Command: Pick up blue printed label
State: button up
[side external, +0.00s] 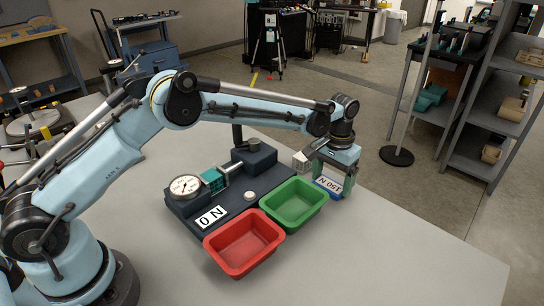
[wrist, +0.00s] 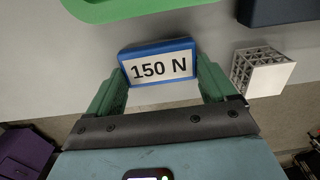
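The blue printed label (side external: 327,184) is a small blue block with a white face reading "150 N", near the right side of the grey table. It also shows in the wrist view (wrist: 158,66), at my fingertips. My gripper (side external: 334,178) points down over it. In the wrist view its two green fingers (wrist: 160,78) stand wide apart, one at each side edge of the label. No clear gap shows between fingers and label, but I cannot tell whether they press on it. Whether the label's underside touches the table is unclear.
A white lattice cube (wrist: 262,72) stands just right of my gripper in the wrist view. A green tray (side external: 313,190) and a red tray (side external: 243,246) sit left of the label. A dark test rig (side external: 186,205) with a dial and a "0 N" label lies beyond.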

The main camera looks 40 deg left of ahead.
aim_at(332, 183)
jog(key=c, duration=0.3)
jog(key=shift+r, duration=0.1)
jog(key=shift+r, duration=0.6)
notch_tip(332, 183, up, 3)
jog(key=shift+r, duration=0.1)
jog(key=s+d+r, duration=0.6)
jog(key=s+d, duration=0.2)
jog(key=s+a+f+m, duration=0.1)
jog(key=s+a+m, duration=0.1)
jog(key=s+m, duration=0.4)
jog(key=s+a+f+m, duration=0.1)
jog(key=s+a+m, duration=0.2)
jog(key=s+m, duration=0.3)
jog(key=s+a+f+m, duration=0.1)
jog(key=s+a+m, duration=0.2)
jog(key=s+m, duration=0.3)
jog(key=shift+s+a+f+m, duration=0.1)
jog(key=shift+s+f+m, duration=0.05)
jog(key=shift+s, duration=0.3)
jog(key=shift+s+a+f+m, duration=0.1)
jog(key=shift+s+m, duration=0.05)
jog(key=shift+s, duration=0.3)
jog(key=shift+f, duration=0.8)
